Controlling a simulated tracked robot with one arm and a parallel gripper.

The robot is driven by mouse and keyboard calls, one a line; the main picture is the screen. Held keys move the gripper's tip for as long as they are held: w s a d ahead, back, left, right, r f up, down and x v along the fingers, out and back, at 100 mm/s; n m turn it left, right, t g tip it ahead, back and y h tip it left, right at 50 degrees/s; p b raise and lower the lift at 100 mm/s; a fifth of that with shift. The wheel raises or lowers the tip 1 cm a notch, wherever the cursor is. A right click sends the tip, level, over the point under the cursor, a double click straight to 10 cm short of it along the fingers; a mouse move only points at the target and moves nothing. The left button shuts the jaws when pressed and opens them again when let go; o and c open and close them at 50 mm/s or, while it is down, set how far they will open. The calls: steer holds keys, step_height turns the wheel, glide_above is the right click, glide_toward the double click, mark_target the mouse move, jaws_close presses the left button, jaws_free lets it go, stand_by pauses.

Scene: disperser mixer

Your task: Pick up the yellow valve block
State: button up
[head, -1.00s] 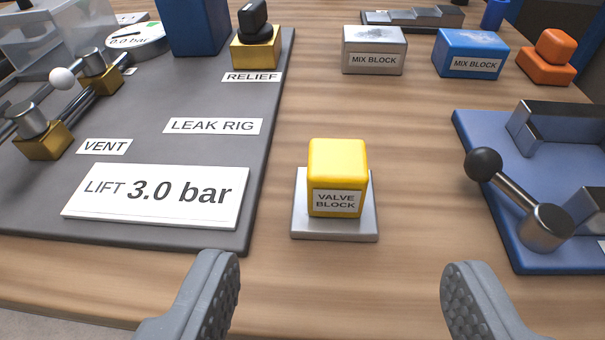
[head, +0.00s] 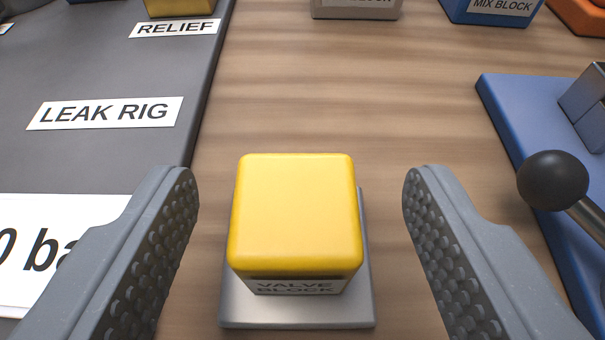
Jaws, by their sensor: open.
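The yellow valve block (head: 295,212) stands upright on a small grey metal plate (head: 297,314) on the wooden table. Its label, reading VALVE BLOCK, is on its near face and is seen steeply from above. My gripper (head: 301,185) is open, with one finger to the left of the block and one to the right. There is a clear gap on each side, and neither finger appears to touch the block. The gap on the left looks a little narrower than the one on the right.
The dark leak rig board (head: 100,70) lies to the left, under my left finger in the picture. A blue fixture (head: 515,120) with a black ball-ended lever (head: 553,181) stands at the right, near my right finger. A grey block (head: 355,9) and a blue mix block (head: 490,10) stand at the back.

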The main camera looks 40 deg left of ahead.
steer(key=shift+w+a+f, duration=0.1)
steer(key=shift+w+a, duration=0.05)
steer(key=shift+c, duration=0.4)
steer(key=c, duration=1.1)
steer(key=shift+c, duration=0.2)
